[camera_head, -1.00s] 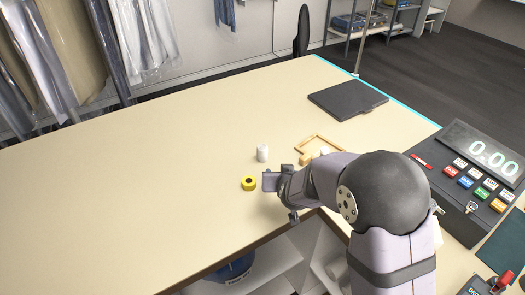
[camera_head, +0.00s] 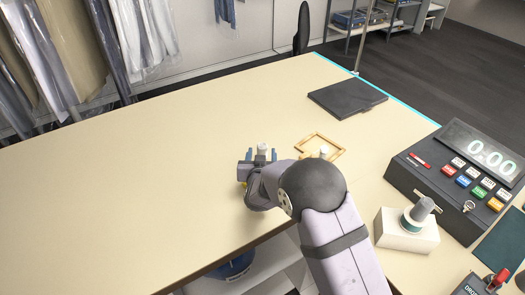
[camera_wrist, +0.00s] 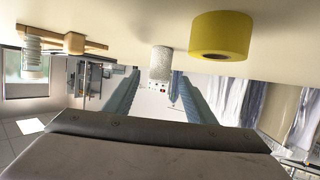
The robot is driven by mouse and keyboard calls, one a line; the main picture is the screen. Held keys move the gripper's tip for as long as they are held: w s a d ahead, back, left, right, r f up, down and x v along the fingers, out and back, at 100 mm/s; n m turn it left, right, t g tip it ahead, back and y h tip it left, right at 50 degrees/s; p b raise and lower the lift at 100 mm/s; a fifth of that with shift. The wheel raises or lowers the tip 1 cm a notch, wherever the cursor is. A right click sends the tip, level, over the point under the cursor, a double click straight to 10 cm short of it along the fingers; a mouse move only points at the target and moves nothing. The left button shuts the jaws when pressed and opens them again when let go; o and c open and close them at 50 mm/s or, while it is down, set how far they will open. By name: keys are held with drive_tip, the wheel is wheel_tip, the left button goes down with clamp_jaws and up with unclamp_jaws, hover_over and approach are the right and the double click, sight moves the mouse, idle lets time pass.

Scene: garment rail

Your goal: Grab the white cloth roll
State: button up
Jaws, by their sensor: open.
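The white cloth roll (camera_head: 264,149) stands upright on the beige table, just beyond my gripper (camera_head: 261,156). My gripper is open, with its two blue fingers spread on either side of the line to the roll. In the wrist view, which looks upside down, the white roll (camera_wrist: 161,62) shows between the two fingertips (camera_wrist: 155,74), nearer the right one. It does not look gripped. I cannot tell exactly how far in between the fingers it stands.
A yellow tape roll (camera_wrist: 222,36) is close beside the white roll and mostly hidden by my gripper in the head view. A wooden frame (camera_head: 336,150), black folder (camera_head: 346,97), white box (camera_head: 405,238) and cash register (camera_head: 455,175) are right. The table's left is clear.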

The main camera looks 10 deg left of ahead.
sight(262, 151)
drive_tip(key=shift+w+f+p, duration=0.1)
drive_tip(key=shift+w+p, duration=0.3)
drive_tip(key=shift+w, duration=0.05)
drive_tip(key=shift+p+x, duration=0.95)
drive_tip(key=shift+x, duration=1.15)
drive_tip(key=shift+f, duration=0.15)
drive_tip(key=c, duration=1.1)
